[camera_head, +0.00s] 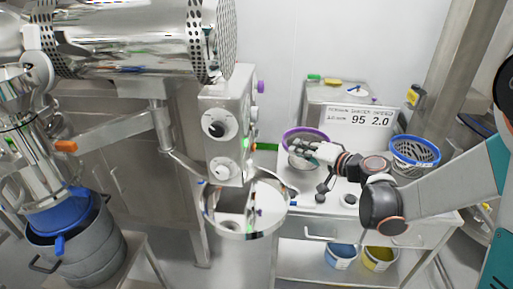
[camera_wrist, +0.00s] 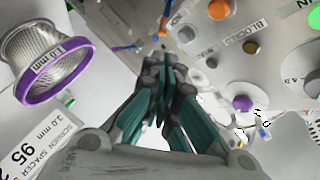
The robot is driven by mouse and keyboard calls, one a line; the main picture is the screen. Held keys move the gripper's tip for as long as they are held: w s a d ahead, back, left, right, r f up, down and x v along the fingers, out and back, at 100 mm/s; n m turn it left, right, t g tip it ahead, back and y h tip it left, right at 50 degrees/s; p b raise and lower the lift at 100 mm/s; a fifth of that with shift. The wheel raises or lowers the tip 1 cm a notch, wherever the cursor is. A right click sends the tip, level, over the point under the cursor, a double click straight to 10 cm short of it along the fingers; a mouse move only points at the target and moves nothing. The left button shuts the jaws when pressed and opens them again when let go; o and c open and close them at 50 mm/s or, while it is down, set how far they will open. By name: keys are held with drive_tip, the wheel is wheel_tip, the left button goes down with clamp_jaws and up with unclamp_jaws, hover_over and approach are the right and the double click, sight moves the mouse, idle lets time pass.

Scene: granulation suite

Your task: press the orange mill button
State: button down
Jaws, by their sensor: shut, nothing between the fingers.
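The orange button (camera_wrist: 218,9) shows at the top of the wrist view, on a pale panel (camera_wrist: 220,60) with other buttons and lamps. My gripper (camera_wrist: 165,58) is shut and empty, with its teal fingers pointing up the picture. Its tips lie below and left of the orange button in the picture, and I see no contact. In the head view my gripper (camera_head: 292,146) is to the right of the steel control box (camera_head: 226,125). The orange button cannot be made out there, as the panel face is seen nearly edge-on.
A purple-rimmed sieve (camera_wrist: 50,88) lies left of my gripper. A steel bowl (camera_head: 245,222) stands below the box. The cart holds a sign (camera_head: 360,117) and a blue-rimmed basket (camera_head: 415,152).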

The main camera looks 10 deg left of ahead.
drive_tip(key=a, duration=0.8)
drive_tip(key=shift+a, duration=0.35)
drive_tip(key=shift+w+a, duration=0.1)
drive_tip(key=shift+a, duration=0.05)
idle(1.1)
drive_tip(key=shift+a, duration=0.75)
idle(0.8)
drive_tip(key=shift+d, duration=0.9)
drive_tip(key=d+b, duration=0.1)
drive_tip(key=d, duration=0.4)
idle(0.4)
